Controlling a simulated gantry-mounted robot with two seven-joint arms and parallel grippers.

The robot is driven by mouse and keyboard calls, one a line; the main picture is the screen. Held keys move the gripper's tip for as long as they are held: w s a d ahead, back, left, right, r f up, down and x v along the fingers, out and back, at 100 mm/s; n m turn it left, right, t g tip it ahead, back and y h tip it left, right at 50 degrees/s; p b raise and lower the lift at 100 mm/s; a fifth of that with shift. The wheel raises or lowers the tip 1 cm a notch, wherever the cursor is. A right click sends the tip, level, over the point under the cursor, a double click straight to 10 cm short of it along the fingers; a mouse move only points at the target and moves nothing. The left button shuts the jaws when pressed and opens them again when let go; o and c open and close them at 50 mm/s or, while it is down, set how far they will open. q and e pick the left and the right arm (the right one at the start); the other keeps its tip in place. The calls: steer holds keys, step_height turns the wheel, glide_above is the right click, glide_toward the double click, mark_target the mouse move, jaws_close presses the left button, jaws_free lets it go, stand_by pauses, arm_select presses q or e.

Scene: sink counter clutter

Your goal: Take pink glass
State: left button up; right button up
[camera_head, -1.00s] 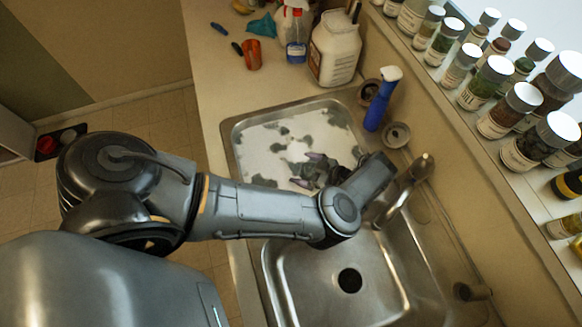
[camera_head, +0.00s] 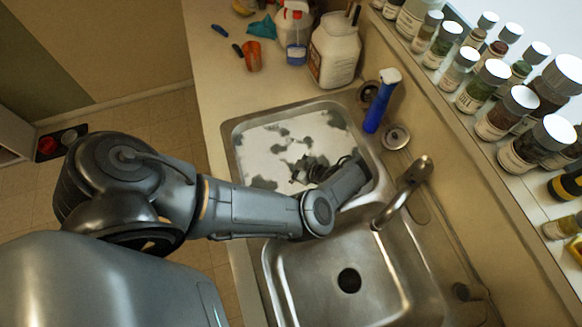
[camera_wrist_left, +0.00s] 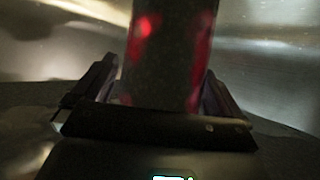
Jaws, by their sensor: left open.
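A dark glass with red-pink glints (camera_wrist_left: 165,45) stands between the fingers of my left gripper (camera_wrist_left: 160,85) in the left wrist view. The fingers are open, one on each side of it; whether they touch it I cannot tell. In the head view my left gripper (camera_head: 310,168) is down in the far sink basin (camera_head: 232,140), over the white and grey patchy surface. I cannot make out the pink glass in the head view; the gripper and wrist may hide it. My right gripper is not in view.
The near basin (camera_head: 300,285) is empty beside the faucet (camera_head: 405,190). A blue spray bottle (camera_head: 380,105) stands at the sink's back edge. An orange-red cup (camera_head: 252,56), a spray cleaner (camera_head: 296,40) and a white jug (camera_head: 335,50) stand on the counter. Spice jars (camera_head: 505,112) line the ledge.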

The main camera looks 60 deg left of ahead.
arm_select(q)
steer(key=shift+r, duration=0.1)
steer(key=c, duration=1.3)
